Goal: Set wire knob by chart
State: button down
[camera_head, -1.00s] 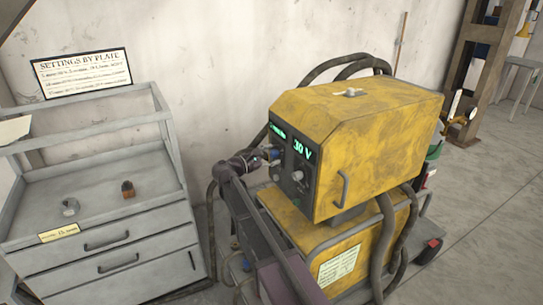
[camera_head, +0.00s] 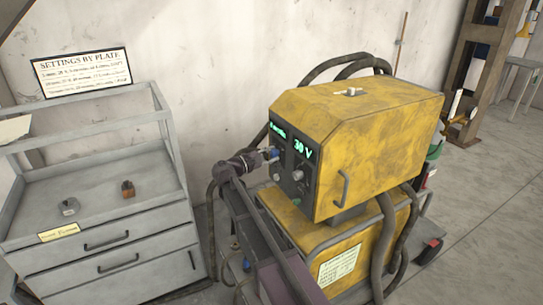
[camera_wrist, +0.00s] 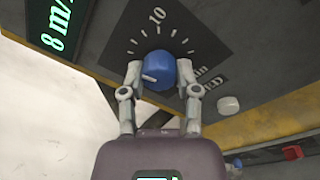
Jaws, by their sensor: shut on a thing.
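The yellow welding machine (camera_head: 355,130) stands right of the tool cabinet, with a dark front panel. In the wrist view my gripper (camera_wrist: 160,76) is shut on the blue wire knob (camera_wrist: 160,68), one finger on each side. The knob's white pointer mark sits at its lower left, on a dial with white ticks and "10" at the top. A green display (camera_wrist: 58,24) beside it reads "8 m/", the rest cut off. In the head view my gripper (camera_head: 267,156) reaches the panel from the left. The settings chart (camera_head: 82,73) stands above the cabinet; its small rows are not readable.
The other green display (camera_head: 303,147) reads "30 V", with a grey knob (camera_head: 297,175) below it. Thick hoses (camera_head: 385,240) hang around the machine. The grey cabinet (camera_head: 100,205) at left holds two small items and a yellow label.

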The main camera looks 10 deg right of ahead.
jog(key=m, duration=0.6)
jog(key=shift+m+g+h+b, duration=0.3)
jog(key=shift+b, duration=0.05)
jog(key=m, duration=0.6)
jog(key=shift+w+r+h, duration=0.1)
jog(key=shift+h, duration=0.2)
jog(key=shift+m, duration=0.3)
jog(key=shift+c, duration=1.7)
grip_release()
jog(key=shift+n, duration=0.5)
